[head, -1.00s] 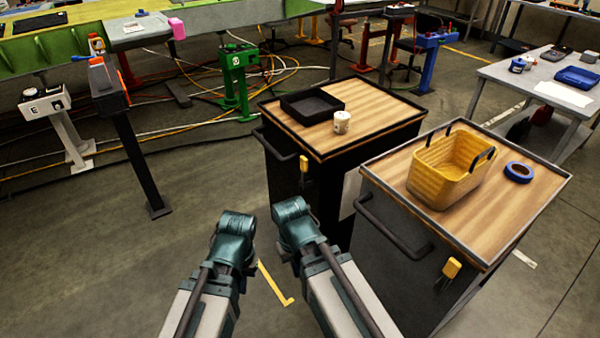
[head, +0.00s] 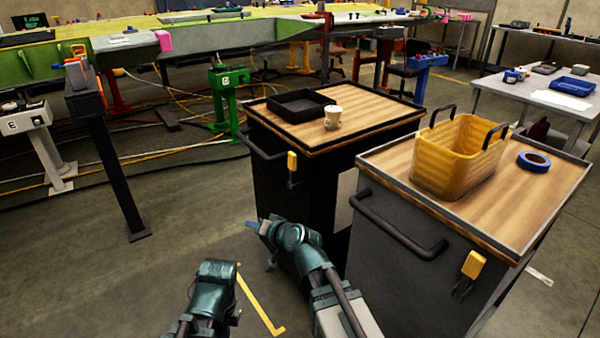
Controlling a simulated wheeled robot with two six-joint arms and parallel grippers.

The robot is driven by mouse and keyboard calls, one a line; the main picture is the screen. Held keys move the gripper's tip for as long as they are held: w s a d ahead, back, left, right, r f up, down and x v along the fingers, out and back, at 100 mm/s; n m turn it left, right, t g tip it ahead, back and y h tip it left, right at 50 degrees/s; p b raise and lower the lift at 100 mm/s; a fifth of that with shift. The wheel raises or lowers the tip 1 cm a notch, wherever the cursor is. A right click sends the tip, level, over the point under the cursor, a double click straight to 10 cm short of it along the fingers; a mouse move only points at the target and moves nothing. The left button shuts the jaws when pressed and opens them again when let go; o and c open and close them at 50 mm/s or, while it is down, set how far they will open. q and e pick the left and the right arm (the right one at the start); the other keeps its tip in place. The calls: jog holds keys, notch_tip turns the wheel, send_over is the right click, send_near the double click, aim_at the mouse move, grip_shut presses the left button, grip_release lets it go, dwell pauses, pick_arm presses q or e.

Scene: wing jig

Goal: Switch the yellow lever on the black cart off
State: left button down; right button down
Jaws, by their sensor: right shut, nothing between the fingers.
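The black cart (head: 270,190) stands in the middle, with a wood top and a black rim. Its yellow lever (head: 292,162) is on the near side face, close to the right end of the black handle. My right gripper (head: 253,225) is shut and empty, pointing left, in front of and below the lever in the picture and apart from it. My left arm shows at the bottom, but its gripper is out of sight.
A grey cart (head: 400,262) with its own yellow lever (head: 473,265) stands close at the right, carrying a yellow basket (head: 460,160) and blue tape (head: 533,161). A black tray (head: 290,107) and a cup (head: 333,117) sit on the black cart.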

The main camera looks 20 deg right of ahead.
aim_at(292, 171)
jog(key=w+d+r+m+t+h, duration=0.3)
jog(key=w+d+r+m+t, duration=0.15)
jog(key=r+m, duration=0.3)
jog(key=d+r+m+h, duration=0.1)
jog(key=d+m+h, duration=0.7)
jog(key=d+m, duration=0.1)
jog(key=shift+s+d+r+m+t+h, duration=0.2)
jog(key=shift+s+r+m+t+h, duration=0.1)
jog(key=shift+r+m+t+h, duration=0.25)
jog(key=shift+f, duration=0.15)
jog(key=x, duration=1)
jog(key=shift+w+f, duration=0.1)
jog(key=shift+a, duration=0.1)
